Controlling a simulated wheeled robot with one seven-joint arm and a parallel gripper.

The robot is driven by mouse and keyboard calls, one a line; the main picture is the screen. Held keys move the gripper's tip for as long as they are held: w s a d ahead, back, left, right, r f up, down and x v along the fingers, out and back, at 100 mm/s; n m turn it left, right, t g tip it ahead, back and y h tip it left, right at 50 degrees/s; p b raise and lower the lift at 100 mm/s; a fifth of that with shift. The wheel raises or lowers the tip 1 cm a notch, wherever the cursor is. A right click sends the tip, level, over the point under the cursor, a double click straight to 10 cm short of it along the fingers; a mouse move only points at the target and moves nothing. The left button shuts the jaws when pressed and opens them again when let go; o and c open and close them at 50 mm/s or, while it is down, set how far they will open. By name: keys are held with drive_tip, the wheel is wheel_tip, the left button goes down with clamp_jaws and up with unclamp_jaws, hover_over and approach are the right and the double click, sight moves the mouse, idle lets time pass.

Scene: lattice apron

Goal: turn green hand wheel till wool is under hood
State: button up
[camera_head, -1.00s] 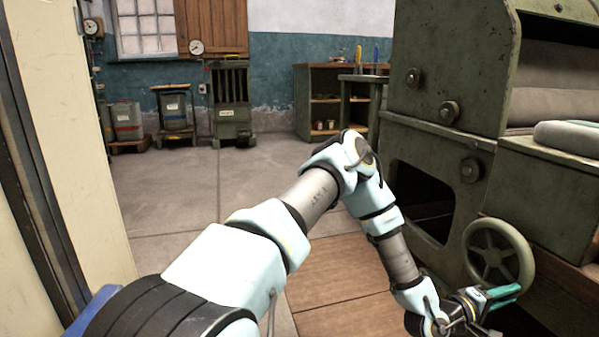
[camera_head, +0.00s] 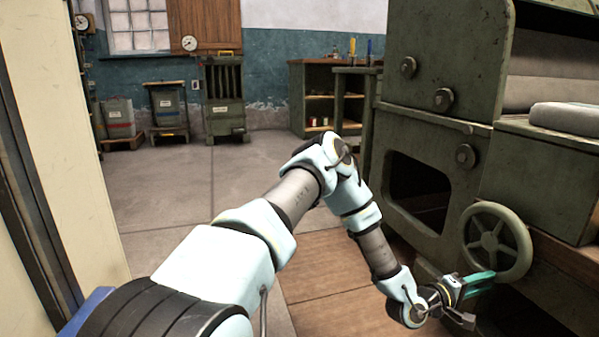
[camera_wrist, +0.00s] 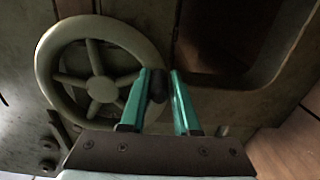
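The green hand wheel (camera_head: 488,243) is on the front of the green machine at right. In the wrist view the spoked wheel (camera_wrist: 101,89) fills the left side. My gripper (camera_head: 485,284) is at the wheel's lower edge. Its teal fingers (camera_wrist: 160,78) stand apart on either side of a dark knob (camera_wrist: 157,86) at the wheel's right rim. The left finger is close to the knob; a gap shows at the right finger. A thick pale grey pad (camera_head: 565,118), possibly the wool, lies on the machine's right ledge, outside the green hood (camera_head: 575,18).
The machine's side panel (camera_head: 425,85) has several round bolts and a dark opening (camera_head: 418,190) left of the wheel. A shelf unit (camera_head: 318,85) and bins stand at the back wall. A pale door edge (camera_head: 70,130) is close at left. Open floor lies between.

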drive_tip(key=o, duration=0.3)
drive_tip(key=shift+r, duration=0.1)
drive_tip(key=shift+o, duration=0.2)
drive_tip(key=p+v, duration=0.2)
drive_tip(key=v, duration=0.6)
idle(0.5)
